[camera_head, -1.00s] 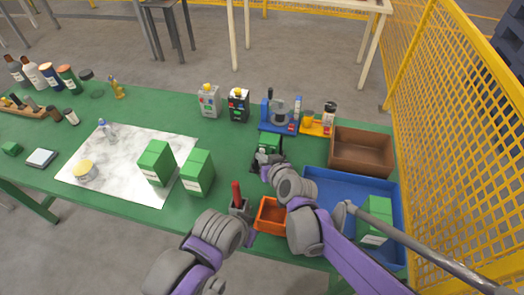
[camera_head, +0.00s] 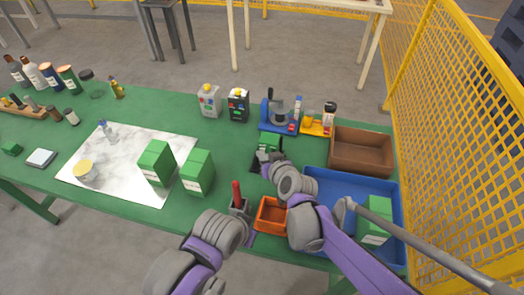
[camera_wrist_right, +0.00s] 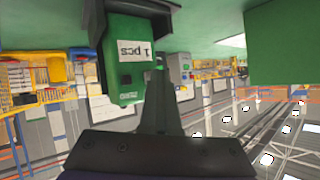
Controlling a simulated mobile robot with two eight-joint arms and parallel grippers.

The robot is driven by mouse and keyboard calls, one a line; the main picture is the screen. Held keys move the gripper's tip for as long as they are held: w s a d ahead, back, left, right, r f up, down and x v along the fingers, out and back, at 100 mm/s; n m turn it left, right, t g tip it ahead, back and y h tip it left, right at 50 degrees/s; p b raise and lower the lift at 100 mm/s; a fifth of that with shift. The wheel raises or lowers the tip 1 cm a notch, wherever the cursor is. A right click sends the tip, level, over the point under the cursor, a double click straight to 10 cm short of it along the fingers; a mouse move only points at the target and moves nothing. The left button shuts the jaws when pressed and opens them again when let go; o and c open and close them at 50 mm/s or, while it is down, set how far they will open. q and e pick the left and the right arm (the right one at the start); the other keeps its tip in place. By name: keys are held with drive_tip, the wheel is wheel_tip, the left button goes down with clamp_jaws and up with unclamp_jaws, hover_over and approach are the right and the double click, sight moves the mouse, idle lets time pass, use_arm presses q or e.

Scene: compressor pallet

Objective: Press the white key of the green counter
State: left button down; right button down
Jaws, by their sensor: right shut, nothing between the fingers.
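The green counter (camera_head: 268,143) is a small green device on the green table, left of the brown bin. It shows upside down in the right wrist view (camera_wrist_right: 126,52), with a white label reading "1 pcs". My right gripper (camera_head: 272,163) is shut and empty, right at the counter's near side. In the right wrist view its fingers (camera_wrist_right: 160,88) point at the counter's edge and overlap it; I cannot tell whether they touch. I cannot clearly make out the white key.
A blue tray (camera_head: 325,184) and brown bin (camera_head: 361,150) are to the right. Green boxes (camera_head: 197,172) stand to the left.

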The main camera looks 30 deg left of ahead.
drive_tip(key=shift+s, duration=0.1)
drive_tip(key=shift+s+d, duration=0.2)
drive_tip(key=shift+s, duration=0.55)
drive_tip(key=shift+s, duration=0.1)
drive_tip(key=shift+s+d, duration=0.2)
drive_tip(key=shift+s, duration=0.55)
drive_tip(key=shift+s+d, duration=0.2)
drive_tip(key=shift+s, duration=0.6)
drive_tip(key=shift+s+d, duration=0.2)
drive_tip(key=shift+s, duration=0.55)
drive_tip(key=shift+r, duration=0.1)
